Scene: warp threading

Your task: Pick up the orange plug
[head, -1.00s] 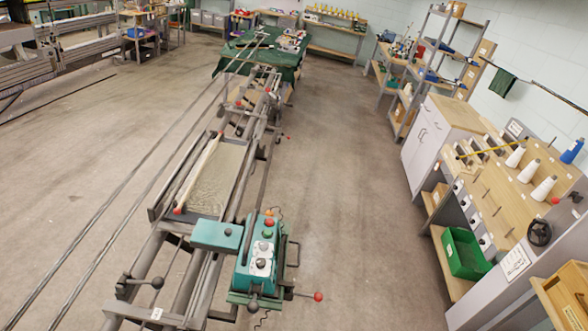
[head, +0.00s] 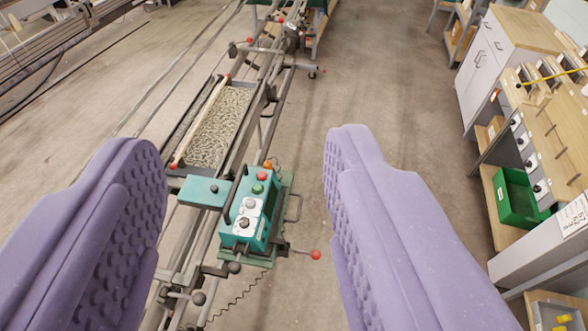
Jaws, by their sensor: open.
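My gripper (head: 246,145) is open, with its two purple padded fingers wide apart and nothing between them. A teal control box (head: 252,215) on the machine frame shows in the gap, below and beyond the fingers. A small orange piece (head: 267,165) sits at the far end of this box, behind its red button. It is too small to tell for sure that it is the orange plug. Nothing touches the fingers. The fingers hide part of the floor and of the machine frame.
A long metal machine frame with a tray (head: 222,125) runs away from me. A red-tipped lever (head: 315,254) sticks out to the right of the control box. A workbench with a green bin (head: 518,198) stands at the right. The floor (head: 310,110) between is clear.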

